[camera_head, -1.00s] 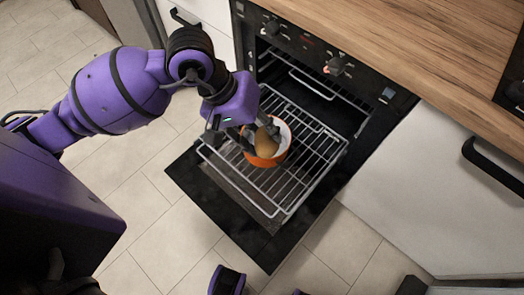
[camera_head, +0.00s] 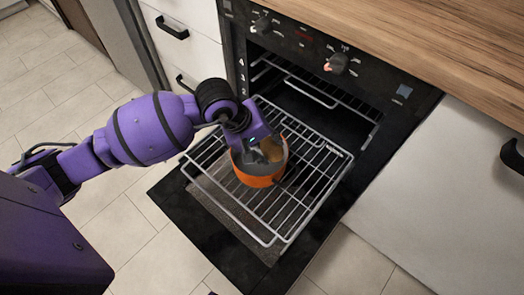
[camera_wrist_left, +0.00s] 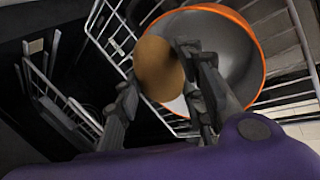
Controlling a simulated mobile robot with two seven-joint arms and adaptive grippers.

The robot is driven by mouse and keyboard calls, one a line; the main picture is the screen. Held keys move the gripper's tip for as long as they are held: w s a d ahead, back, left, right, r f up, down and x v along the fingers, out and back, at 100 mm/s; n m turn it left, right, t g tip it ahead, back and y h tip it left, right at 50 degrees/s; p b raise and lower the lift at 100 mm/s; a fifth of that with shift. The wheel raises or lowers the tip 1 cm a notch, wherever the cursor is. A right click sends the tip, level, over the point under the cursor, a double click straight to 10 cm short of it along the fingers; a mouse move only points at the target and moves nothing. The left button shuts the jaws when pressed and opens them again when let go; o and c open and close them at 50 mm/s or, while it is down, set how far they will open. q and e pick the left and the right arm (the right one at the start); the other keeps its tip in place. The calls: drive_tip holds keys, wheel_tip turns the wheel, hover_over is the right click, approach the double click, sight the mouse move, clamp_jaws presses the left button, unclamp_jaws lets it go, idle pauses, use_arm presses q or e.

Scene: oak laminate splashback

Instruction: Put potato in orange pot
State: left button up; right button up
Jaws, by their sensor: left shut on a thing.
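The orange pot (camera_head: 256,179), with a grey inside, stands on the pulled-out oven rack. It also shows in the left wrist view (camera_wrist_left: 262,62). My left gripper (camera_head: 262,154) is over the pot's opening, with its fingers reaching down at it. In the left wrist view the brown potato (camera_wrist_left: 158,66) is between the fingers of my left gripper (camera_wrist_left: 160,78), which is shut on it. There the potato overlaps the pot's left rim; whether it touches the pot I cannot tell. My right gripper is not in view.
The wire rack (camera_head: 312,190) lies over the open black oven door (camera_head: 165,190). The oven's knob panel (camera_head: 310,45) and the wooden worktop (camera_head: 430,40) are behind. White drawers (camera_head: 190,28) stand at the left. The rack around the pot is clear.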

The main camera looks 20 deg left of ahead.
sight(262, 144)
use_arm(q)
drive_tip(key=w+f, duration=0.1)
drive_tip(key=w+a+f, duration=0.1)
drive_tip(key=f, duration=0.1)
drive_tip(key=a+f+b, duration=0.1)
drive_tip(key=f, duration=0.1)
drive_tip(key=shift+w+a, duration=0.25)
drive_tip(key=shift+w, duration=0.15)
drive_tip(key=shift+w+a+f+b, duration=0.1)
drive_tip(key=shift+f+b, duration=0.2)
drive_tip(key=shift+f, duration=0.6)
drive_tip(key=shift+w+a+f+b, duration=0.1)
drive_tip(key=shift+f+b, duration=0.2)
drive_tip(key=shift+f, duration=0.6)
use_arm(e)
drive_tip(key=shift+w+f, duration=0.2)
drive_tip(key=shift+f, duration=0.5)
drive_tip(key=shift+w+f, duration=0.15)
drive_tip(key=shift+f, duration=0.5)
use_arm(q)
drive_tip(key=shift+f, duration=0.2)
drive_tip(key=o, duration=1)
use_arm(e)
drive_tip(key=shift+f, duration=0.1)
